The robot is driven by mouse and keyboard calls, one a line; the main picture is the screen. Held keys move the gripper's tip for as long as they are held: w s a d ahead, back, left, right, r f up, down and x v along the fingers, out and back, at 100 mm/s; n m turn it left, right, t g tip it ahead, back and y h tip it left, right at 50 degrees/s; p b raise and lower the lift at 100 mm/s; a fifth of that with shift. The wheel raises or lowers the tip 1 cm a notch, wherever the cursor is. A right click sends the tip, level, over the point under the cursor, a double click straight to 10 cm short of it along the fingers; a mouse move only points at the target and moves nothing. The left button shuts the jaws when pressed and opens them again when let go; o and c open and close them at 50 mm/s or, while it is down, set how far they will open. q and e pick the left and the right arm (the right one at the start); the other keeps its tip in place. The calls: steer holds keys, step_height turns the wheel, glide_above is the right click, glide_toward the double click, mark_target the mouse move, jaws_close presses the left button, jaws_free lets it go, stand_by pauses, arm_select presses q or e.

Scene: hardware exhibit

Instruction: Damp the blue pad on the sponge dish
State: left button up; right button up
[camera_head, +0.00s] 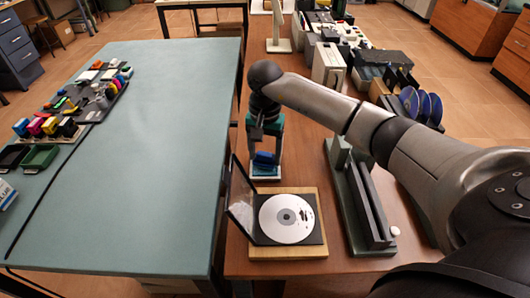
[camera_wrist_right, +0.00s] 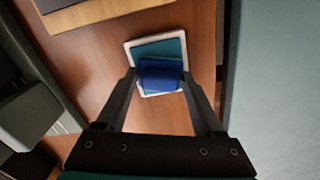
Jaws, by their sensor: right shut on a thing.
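The blue pad (camera_wrist_right: 160,74) is between the fingers of my right gripper (camera_wrist_right: 158,82), which is shut on it. In the head view the pad (camera_head: 264,158) shows just below the gripper (camera_head: 264,150). The sponge dish (camera_wrist_right: 129,56) is a small white tray with a teal sponge (camera_wrist_right: 160,48) in it; it also shows in the head view (camera_head: 265,178), under the pad. The pad covers the near part of the sponge in the wrist view. I cannot tell whether pad and sponge touch. My left gripper is not in view.
A wooden board (camera_head: 310,252) with a disc (camera_head: 286,218) and an open clear case (camera_head: 241,200) lies in front of the dish. A dark green rack (camera_head: 347,215) stands to the right. The teal table (camera_head: 140,160) on the left is mostly clear.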

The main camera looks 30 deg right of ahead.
mark_target(265, 153)
steer(key=shift+r+p, duration=0.9)
steer(key=shift+r, duration=0.45)
steer(key=shift+r+p, duration=0.9)
steer(key=shift+r, duration=0.45)
steer(key=shift+r+p, duration=0.55)
steer(key=shift+r, duration=0.25)
